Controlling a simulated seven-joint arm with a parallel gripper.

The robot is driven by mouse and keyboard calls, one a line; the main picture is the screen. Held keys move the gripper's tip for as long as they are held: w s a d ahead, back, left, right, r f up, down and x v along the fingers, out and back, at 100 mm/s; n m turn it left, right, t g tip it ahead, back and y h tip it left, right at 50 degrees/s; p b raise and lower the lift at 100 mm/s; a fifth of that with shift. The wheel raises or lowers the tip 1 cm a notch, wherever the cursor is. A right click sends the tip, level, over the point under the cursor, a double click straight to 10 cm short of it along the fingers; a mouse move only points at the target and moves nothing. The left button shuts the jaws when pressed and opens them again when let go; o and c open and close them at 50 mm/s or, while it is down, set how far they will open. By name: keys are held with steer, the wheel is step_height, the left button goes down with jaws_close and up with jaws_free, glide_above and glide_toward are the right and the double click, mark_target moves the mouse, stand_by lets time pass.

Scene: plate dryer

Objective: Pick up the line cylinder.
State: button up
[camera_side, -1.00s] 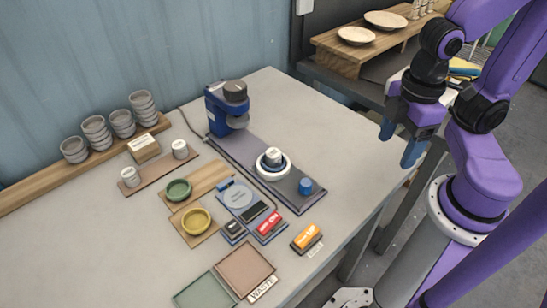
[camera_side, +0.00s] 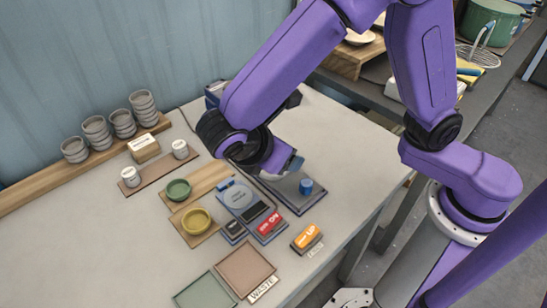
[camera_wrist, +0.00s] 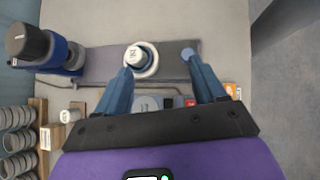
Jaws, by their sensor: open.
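In the wrist view, a small white-topped cylinder (camera_wrist: 140,54) stands in a white ring (camera_wrist: 151,66) on the grey base of the blue machine. I cannot read a name on it, so I cannot tell if it is the line cylinder. Two other white cylinders stand on a brown board, at its left (camera_side: 130,177) and right (camera_side: 180,149). My gripper (camera_wrist: 159,66) is open and empty in the wrist view, its blue fingers apart above the base near the ring. In the side view my arm hides the ring, its cylinder and most of the gripper.
A blue knob (camera_side: 306,187) sits at the near end of the machine base, close to my right finger in the wrist view. The blue machine (camera_wrist: 60,52) stands at the other end. Green (camera_side: 178,190) and yellow (camera_side: 197,220) bowls and a scale (camera_side: 238,195) are nearby.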

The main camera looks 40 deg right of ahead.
steer(key=w+a+f+n+t+h, duration=0.1)
steer(key=a+f+n+t+h, duration=0.25)
steer(key=a, duration=0.65)
steer(key=shift+g+h, duration=0.25)
steer(key=shift+h, duration=0.2)
steer(key=x, duration=1.7)
steer(key=shift+f, duration=0.15)
steer(key=shift+a, duration=0.1)
steer(key=c, duration=1.2)
